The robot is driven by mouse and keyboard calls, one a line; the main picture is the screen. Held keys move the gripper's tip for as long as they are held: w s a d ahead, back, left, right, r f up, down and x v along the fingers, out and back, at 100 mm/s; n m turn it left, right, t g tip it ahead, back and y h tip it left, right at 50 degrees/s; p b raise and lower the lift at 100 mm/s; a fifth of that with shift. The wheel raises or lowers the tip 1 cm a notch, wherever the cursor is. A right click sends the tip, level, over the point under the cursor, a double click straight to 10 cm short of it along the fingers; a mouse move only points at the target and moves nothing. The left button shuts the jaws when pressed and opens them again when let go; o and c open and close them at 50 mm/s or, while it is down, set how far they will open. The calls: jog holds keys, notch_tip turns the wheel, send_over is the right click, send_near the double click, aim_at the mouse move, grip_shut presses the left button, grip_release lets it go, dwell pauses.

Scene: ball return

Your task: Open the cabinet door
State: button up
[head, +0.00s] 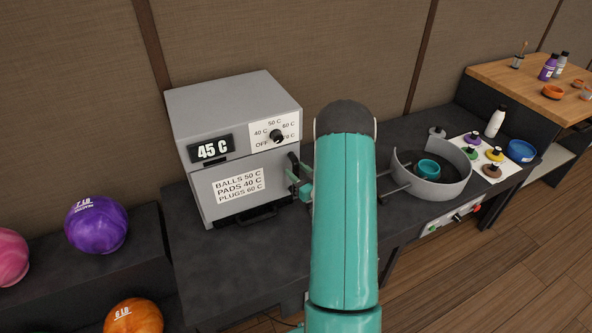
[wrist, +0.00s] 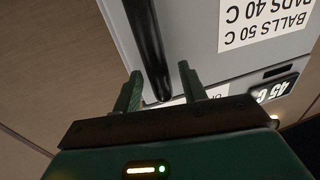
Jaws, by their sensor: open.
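The grey cabinet (head: 235,150) stands on the dark bench, with a 45 C display, a dial and a label on its front. Its door (head: 252,182) looks shut. A black vertical handle (head: 294,166) is at the right side of the door. My gripper (head: 297,183) is at the handle, partly hidden by my teal arm. In the wrist view the black handle (wrist: 148,45) runs between the two fingers of my open gripper (wrist: 160,90). The fingers stand on either side of it, with gaps showing. The cabinet front (wrist: 205,45) shows behind, upside down.
A round grey holder (head: 432,172) with a teal cup stands right of my arm. Beyond it are a white bottle (head: 496,121), several coloured knobs and a blue bowl (head: 521,151). Bowling balls, one purple (head: 96,224), lie at left. A wooden table (head: 540,85) stands at far right.

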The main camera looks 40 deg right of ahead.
jog(key=shift+w, duration=0.65)
grip_shut()
